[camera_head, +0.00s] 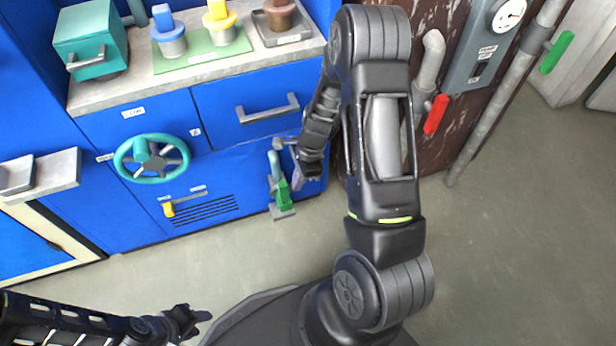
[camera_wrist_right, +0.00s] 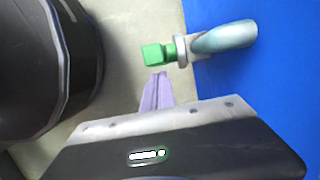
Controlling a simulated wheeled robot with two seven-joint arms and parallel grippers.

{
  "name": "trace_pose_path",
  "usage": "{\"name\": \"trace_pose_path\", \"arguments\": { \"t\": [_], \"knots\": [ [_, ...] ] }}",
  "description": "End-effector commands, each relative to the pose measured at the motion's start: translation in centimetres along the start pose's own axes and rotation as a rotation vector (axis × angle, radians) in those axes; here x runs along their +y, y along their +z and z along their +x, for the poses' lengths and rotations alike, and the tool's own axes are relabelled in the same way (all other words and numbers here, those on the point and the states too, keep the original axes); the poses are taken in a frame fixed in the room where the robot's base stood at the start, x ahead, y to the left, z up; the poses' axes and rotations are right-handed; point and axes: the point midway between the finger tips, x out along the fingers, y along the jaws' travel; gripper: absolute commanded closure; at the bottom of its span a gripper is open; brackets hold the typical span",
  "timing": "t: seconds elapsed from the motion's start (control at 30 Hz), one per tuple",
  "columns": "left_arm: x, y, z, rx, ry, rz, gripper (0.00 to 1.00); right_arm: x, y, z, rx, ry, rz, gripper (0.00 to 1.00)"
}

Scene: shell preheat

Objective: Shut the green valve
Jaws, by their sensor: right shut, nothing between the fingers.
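A green valve handle (camera_head: 284,192) sits on a grey pipe (camera_head: 275,163) low in front of the blue cabinet. In the right wrist view the green handle (camera_wrist_right: 158,53) shows as a block at the end of the curved grey pipe (camera_wrist_right: 225,38). My right gripper (camera_head: 297,181) is beside the handle, on its right in the head view. In the wrist view its purple fingertips (camera_wrist_right: 157,76) are together and empty, just below the handle; whether they touch it I cannot tell. My left gripper (camera_head: 192,318) is low at the left, far from the valve; its jaws are unclear.
A teal handwheel (camera_head: 151,158) and a yellow lever (camera_head: 168,209) are on the blue cabinet front. A red handle (camera_head: 435,115) and another green handle (camera_head: 557,52) are on pipes at the right. The floor (camera_head: 520,230) at the right is clear.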

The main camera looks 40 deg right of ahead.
Motion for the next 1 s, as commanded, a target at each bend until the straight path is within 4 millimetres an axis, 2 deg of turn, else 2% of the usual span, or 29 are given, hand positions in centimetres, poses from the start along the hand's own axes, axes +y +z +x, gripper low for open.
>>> {"name": "trace_pose_path", "arguments": {
  "t": [0.13, 0.53, 1.0],
  "knots": [
    [-0.1, 0.0, 0.1, 0.001, 0.0, 0.0, 0.64, 0.1, 0.8, 0.2, 0.0, 0.001, 0.001, 1.0],
    [0.0, 0.0, 0.0, 0.001, 0.0, 0.0, 0.64, 0.1, 0.9, 0.1, 0.003, 0.001, 0.0, 1.0],
    [1.0, 0.5, -1.6, -0.012, 0.006, 0.007, 0.64, 0.0, 1.6, 0.0, 0.065, 0.001, -0.001, 1.0]
  ]
}}
